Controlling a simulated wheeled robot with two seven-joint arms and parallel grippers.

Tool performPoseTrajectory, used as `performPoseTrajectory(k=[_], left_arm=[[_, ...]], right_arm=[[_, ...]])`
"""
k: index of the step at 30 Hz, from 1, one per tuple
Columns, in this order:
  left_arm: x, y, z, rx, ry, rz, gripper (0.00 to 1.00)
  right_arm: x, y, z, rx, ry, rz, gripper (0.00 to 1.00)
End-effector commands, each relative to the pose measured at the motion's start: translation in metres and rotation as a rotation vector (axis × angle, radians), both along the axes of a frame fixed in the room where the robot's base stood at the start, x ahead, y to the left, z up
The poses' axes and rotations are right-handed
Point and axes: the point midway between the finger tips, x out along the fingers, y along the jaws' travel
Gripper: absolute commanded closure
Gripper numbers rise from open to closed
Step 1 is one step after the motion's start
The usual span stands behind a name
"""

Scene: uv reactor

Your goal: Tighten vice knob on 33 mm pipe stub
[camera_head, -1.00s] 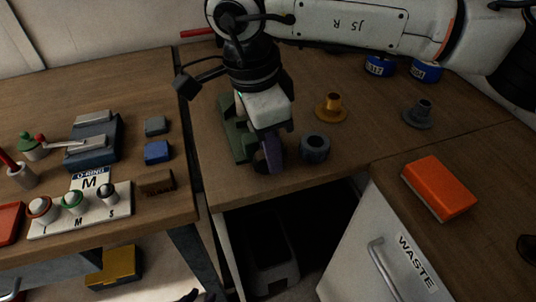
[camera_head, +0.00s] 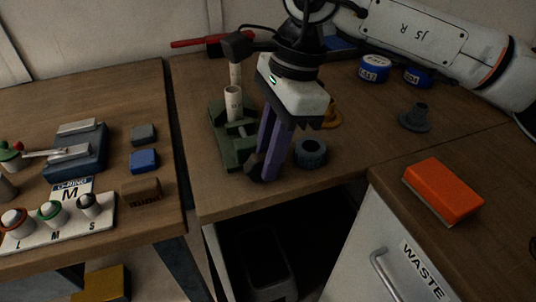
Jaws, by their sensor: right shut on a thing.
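The green vice (camera_head: 219,138) stands on the middle table near its front edge. A pale upright pipe stub (camera_head: 233,104) stands in it, with marks on its side. My right gripper (camera_head: 262,172) points down at the front right of the vice, with its long purple fingers close together. It is shut on the dark vice knob (camera_head: 253,166), which is mostly hidden by the fingers. My left gripper is not in view.
A dark ribbed ring (camera_head: 310,152) lies just right of my right fingers. A brass flanged part (camera_head: 332,114) is partly behind the gripper, and a grey flanged part (camera_head: 415,117) stands farther right. An orange block (camera_head: 443,191) lies on the right-hand counter.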

Motion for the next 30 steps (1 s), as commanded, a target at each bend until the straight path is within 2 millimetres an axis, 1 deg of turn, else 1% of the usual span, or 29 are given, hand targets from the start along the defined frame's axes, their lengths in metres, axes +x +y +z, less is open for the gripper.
performPoseTrajectory(k=[4,5,6,14,17,20,27,30], left_arm=[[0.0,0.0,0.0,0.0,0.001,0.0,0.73],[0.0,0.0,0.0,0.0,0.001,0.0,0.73],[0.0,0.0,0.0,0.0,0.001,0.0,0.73],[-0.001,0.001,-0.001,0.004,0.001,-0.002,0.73],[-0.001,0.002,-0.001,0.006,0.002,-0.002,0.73],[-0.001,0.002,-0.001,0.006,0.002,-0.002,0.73],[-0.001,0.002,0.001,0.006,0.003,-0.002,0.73],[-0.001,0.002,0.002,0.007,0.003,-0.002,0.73]], right_arm=[[0.001,0.0,0.001,0.001,-0.002,-0.001,1.0],[0.001,0.0,0.001,0.001,-0.002,-0.001,0.77],[0.001,0.0,0.001,0.001,-0.002,-0.001,0.73],[0.0,0.0,0.001,-0.001,-0.001,-0.001,0.73],[0.001,-0.001,0.005,0.0,-0.002,-0.001,0.73],[0.002,-0.003,0.018,0.001,-0.003,-0.002,0.73],[0.006,-0.014,0.064,0.001,-0.004,-0.004,0.73],[0.007,-0.017,0.081,0.001,-0.004,-0.003,0.73]])
